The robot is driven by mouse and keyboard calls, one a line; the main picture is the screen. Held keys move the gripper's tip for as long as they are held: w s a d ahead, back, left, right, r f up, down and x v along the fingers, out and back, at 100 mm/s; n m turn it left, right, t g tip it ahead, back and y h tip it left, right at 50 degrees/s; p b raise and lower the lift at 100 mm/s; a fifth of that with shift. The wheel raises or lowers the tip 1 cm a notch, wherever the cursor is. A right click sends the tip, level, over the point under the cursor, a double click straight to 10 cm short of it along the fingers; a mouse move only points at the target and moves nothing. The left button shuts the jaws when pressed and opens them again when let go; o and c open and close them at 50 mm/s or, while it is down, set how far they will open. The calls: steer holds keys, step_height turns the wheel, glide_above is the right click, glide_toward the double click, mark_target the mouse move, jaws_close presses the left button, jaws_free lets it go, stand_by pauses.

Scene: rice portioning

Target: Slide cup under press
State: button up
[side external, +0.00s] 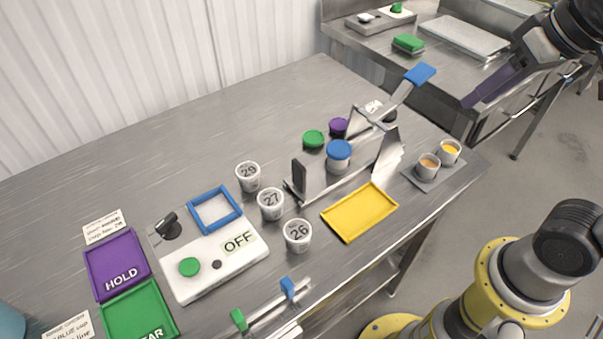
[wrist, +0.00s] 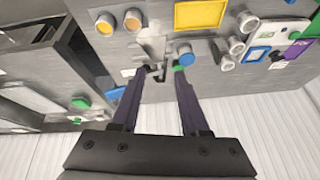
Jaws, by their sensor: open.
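A lever press (side external: 384,118) stands toward the right end of the steel table, with a blue handle (side external: 420,74) raised. A cup with a blue top (side external: 338,155) stands at the press's low metal track; I cannot tell whether it touches the guides. It also shows in the wrist view (wrist: 186,56). Three white cups marked 29 (side external: 248,175), 27 (side external: 271,204) and 26 (side external: 298,236) stand left of the press. My gripper (side external: 466,103) is at the upper right, beyond the press and apart from it. In the wrist view its purple fingers (wrist: 160,72) are spread and empty.
A yellow tray (side external: 360,212) lies in front of the press. Green (side external: 313,138) and purple (side external: 338,126) round pieces lie behind it. Two filled cups (side external: 429,167) stand on a grey pad at right. A white device reading OFF (side external: 238,242) is at left. The table's back left is clear.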

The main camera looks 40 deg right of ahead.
steer(key=w+a+r+g, duration=0.15)
steer(key=w+a, duration=0.25)
steer(key=w, duration=0.5)
steer(key=n+g, duration=0.2)
steer(key=g, duration=0.2)
glide_above(299, 175)
steer(key=w, duration=0.1)
step_height(299, 175, down, 12)
steer(key=f, duration=1.3)
steer(key=shift+d+f, duration=0.2)
steer(key=shift+d, duration=0.1)
jaws_close()
